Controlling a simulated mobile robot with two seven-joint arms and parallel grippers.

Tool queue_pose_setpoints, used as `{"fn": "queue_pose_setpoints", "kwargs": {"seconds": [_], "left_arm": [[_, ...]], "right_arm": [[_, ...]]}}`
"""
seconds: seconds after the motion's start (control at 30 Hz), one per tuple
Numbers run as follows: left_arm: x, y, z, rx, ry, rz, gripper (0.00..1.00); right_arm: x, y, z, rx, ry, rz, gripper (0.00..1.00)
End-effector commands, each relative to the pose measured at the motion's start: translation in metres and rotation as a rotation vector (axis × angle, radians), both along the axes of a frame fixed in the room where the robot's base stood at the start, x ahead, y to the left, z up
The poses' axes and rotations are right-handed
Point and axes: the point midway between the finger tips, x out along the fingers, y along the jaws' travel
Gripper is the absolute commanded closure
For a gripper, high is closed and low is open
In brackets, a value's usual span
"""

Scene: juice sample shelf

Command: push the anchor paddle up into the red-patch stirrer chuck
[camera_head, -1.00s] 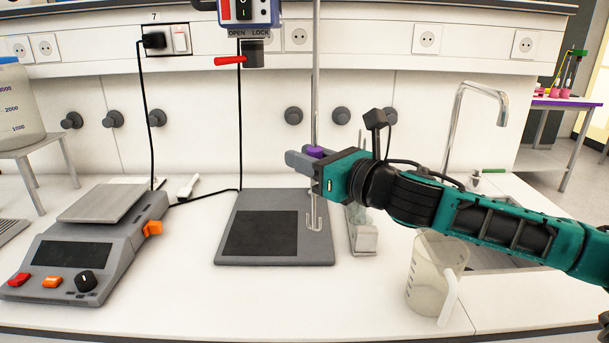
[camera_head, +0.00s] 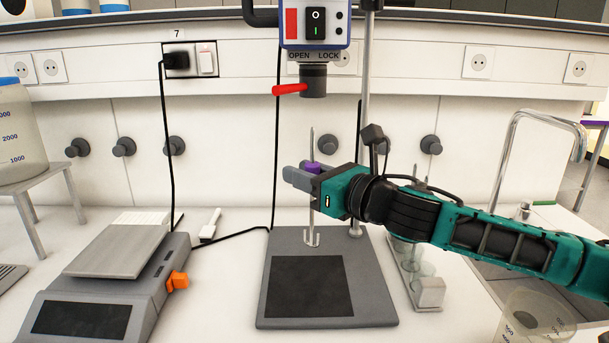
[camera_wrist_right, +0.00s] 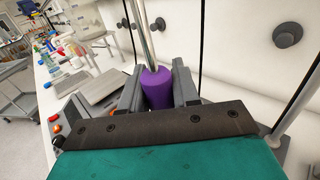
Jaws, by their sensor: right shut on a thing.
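The anchor paddle (camera_head: 311,219) is a thin upright metal rod with an anchor-shaped foot and a purple grip sleeve. My right gripper (camera_head: 302,174) is shut on the purple sleeve, which shows between the fingers in the right wrist view (camera_wrist_right: 157,88). The rod's top stands below the stirrer chuck (camera_head: 313,82), apart from it and roughly in line. The chuck is dark grey with a red lever (camera_head: 289,90) pointing left, under OPEN and LOCK labels. The stirrer head (camera_head: 316,27) above has a red patch. The paddle's foot hangs above the stand base. My left gripper is not in view.
The grey stand base (camera_head: 377,300) with a dark square pad lies below, its rod (camera_head: 365,110) just behind my right gripper. A scale (camera_head: 110,270) stands left, a rack (camera_head: 430,290) right of the base, and a clear beaker (camera_head: 535,320) lower right.

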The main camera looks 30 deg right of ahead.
Motion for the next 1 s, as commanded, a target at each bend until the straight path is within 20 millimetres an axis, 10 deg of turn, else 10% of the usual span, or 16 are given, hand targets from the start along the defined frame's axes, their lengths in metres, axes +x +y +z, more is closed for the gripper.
{"fn": "queue_pose_setpoints", "kwargs": {"seconds": [0.43, 1.0], "left_arm": [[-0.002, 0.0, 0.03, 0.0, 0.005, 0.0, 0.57], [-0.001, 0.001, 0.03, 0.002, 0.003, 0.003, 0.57]], "right_arm": [[0.0, 0.0, 0.041, 0.001, -0.002, 0.0, 1.0], [0.0, 0.0, 0.036, -0.003, -0.001, 0.0, 1.0]]}}
